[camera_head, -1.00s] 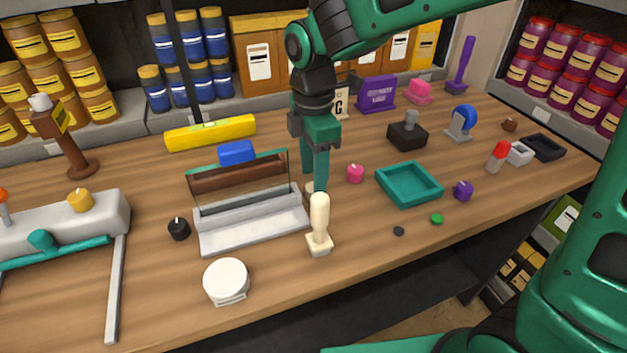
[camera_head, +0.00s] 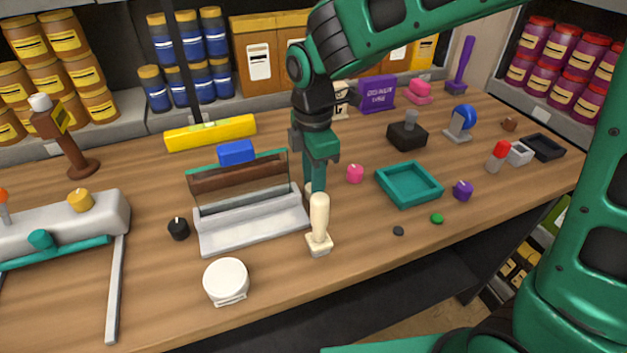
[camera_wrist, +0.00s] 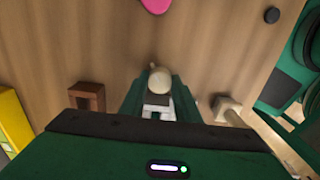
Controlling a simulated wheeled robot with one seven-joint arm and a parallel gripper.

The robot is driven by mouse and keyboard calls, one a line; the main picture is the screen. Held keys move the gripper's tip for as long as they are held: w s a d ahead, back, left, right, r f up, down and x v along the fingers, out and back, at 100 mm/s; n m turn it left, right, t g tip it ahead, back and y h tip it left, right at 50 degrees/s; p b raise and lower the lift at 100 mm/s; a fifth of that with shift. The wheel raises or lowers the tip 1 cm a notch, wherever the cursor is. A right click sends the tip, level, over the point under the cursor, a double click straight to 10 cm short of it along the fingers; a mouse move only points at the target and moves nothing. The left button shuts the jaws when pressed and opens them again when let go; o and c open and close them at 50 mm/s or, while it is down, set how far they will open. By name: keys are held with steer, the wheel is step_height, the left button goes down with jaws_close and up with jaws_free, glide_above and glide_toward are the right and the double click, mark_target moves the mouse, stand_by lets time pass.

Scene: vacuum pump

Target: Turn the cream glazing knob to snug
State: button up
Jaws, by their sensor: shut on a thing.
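The cream glazing knob (camera_wrist: 160,79) is a small round cream piece with a little pointer. In the wrist view it sits between the two green fingers of my gripper (camera_wrist: 160,98), which is shut on it. In the head view only a sliver of the knob (camera_head: 308,189) shows beside my gripper (camera_head: 316,187), at the right end of a grey tray-like stand; the fingers and a cream handled stamp hide the rest. I cannot read any mark showing how far the knob is turned.
The cream upright stamp (camera_head: 319,228) stands close in front of my gripper and also shows in the wrist view (camera_wrist: 230,108). The grey stand (camera_head: 250,226) is left of it. A pink knob (camera_head: 355,174) and teal tray (camera_head: 408,184) lie to the right. A white round piece (camera_head: 227,280) is near the front edge.

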steer(key=shift+m, duration=0.3)
steer(key=m, duration=0.4)
steer(key=shift+w+r, duration=0.1)
steer(key=shift+w, duration=0.05)
steer(key=m, duration=0.5)
steer(key=shift+m, duration=0.4)
steer(key=shift+w, duration=0.1)
steer(key=o, duration=1)
steer(key=shift+o, duration=0.2)
steer(key=shift+s, duration=0.3)
steer(key=shift+a, duration=0.1)
